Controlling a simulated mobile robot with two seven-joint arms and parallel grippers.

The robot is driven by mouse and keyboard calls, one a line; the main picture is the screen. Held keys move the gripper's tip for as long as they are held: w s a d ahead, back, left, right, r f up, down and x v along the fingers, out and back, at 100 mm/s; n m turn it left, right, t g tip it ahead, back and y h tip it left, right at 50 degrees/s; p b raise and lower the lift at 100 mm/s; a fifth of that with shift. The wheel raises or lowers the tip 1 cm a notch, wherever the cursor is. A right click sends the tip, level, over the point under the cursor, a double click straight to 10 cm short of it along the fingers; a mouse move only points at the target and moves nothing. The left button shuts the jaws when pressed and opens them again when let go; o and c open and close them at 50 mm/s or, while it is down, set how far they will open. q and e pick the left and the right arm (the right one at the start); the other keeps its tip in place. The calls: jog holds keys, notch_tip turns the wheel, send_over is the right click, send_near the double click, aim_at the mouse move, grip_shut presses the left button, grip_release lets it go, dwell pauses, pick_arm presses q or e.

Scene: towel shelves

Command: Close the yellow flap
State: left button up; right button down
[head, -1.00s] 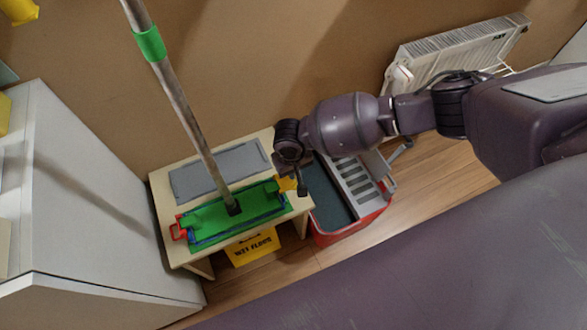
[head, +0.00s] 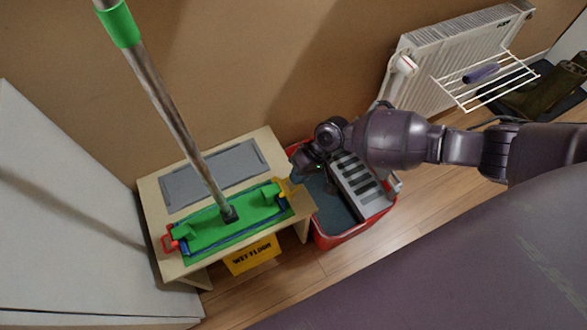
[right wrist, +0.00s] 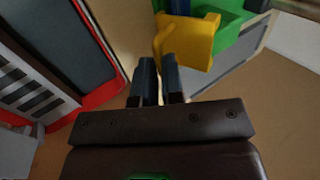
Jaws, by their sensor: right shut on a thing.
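The yellow flap (head: 289,189) is at the right end of the green mop head (head: 235,217), which lies on the small wooden table (head: 150,205). A red flap (head: 169,240) is at the mop head's left end. My right gripper (head: 300,178) is at the yellow flap, coming from the right. In the right wrist view the two dark fingers (right wrist: 160,66) are close together on the near edge of the yellow flap (right wrist: 188,40). The flap stands out at an angle from the mop head. My left gripper is not in view.
The mop's pole (head: 165,110) rises to the upper left. A red bucket (head: 345,236) with a grey wringer (head: 360,186) stands right of the table. A yellow wet-floor sign (head: 252,255) is under the table. A white cabinet (head: 60,220) is at left, a radiator (head: 455,55) at upper right.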

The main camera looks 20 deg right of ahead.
jog(key=f+b, duration=0.1)
jog(key=f+y+b, duration=0.1)
jog(key=shift+s+f+y, duration=0.3)
jog(key=shift+s+f, duration=0.05)
jog(key=shift+s, duration=0.05)
jog(key=shift+f+y+b, duration=0.15)
jog(key=shift+y+b, duration=0.25)
jog(key=shift+b, duration=0.15)
jog(key=shift+w+a+f+y+b, duration=0.2)
jog(key=shift+y+b, duration=0.6)
jog(key=shift+b, duration=0.3)
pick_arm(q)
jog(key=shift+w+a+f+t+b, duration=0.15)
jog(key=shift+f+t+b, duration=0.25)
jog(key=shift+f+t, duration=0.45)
pick_arm(e)
jog(key=shift+y, duration=0.3)
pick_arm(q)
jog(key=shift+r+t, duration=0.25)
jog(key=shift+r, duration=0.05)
pick_arm(e)
jog(key=shift+r, duration=0.1)
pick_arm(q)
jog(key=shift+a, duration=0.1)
pick_arm(e)
jog(key=shift+w, duration=0.1)
jog(key=c, duration=1.2)
grip_release()
jog(key=shift+c, duration=0.2)
